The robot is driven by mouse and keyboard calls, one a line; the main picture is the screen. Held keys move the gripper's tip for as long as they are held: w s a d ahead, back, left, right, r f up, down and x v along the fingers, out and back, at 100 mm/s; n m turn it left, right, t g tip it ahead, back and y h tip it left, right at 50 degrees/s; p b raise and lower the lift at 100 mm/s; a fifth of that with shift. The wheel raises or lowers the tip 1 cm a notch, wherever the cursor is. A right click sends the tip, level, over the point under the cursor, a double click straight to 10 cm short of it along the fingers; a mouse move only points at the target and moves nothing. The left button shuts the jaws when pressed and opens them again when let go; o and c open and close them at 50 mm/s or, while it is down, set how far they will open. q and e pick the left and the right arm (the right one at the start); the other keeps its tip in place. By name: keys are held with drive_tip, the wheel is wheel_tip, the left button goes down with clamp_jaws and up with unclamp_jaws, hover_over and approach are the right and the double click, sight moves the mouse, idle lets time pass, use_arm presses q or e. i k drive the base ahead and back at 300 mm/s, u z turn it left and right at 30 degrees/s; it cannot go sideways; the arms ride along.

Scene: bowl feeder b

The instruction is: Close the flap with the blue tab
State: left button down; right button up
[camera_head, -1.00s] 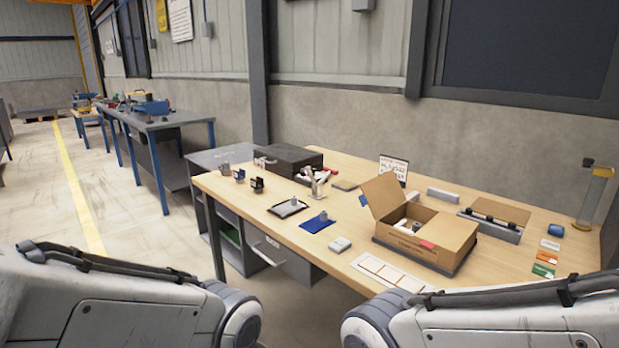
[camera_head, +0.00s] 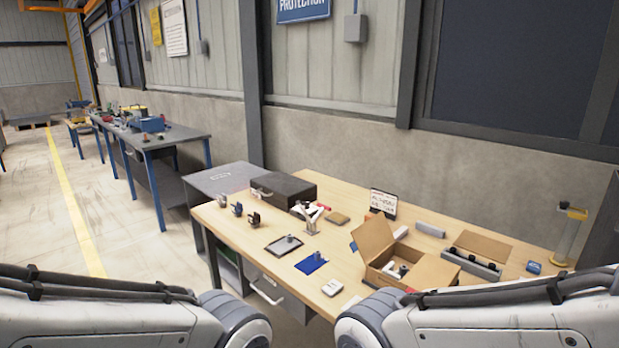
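An open brown cardboard box (camera_head: 384,277) sits on the wooden table at right of centre, its lower front hidden by my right arm. One flap (camera_head: 373,240) stands up at its far left side. A small blue patch (camera_head: 353,246) shows beside that flap's left edge; I cannot tell whether it is attached to it. Another flap (camera_head: 432,272) spreads outward on the right. A small red patch (camera_head: 409,290) shows at the front, just above my arm. Grey and white items lie inside the box. Only links of both my arms show along the bottom; neither gripper is in view.
The wooden table (camera_head: 345,269) also holds a dark case (camera_head: 284,189), a blue mat (camera_head: 311,263), a dark tray (camera_head: 284,245), a small white block (camera_head: 332,287), a sign (camera_head: 383,203) and a grey holder (camera_head: 473,265). A clear column (camera_head: 570,235) stands at the right.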

sight(373, 237)
drive_tip(key=u, duration=1.2)
drive_tip(key=i, duration=2.7)
drive_tip(key=z, duration=3.2)
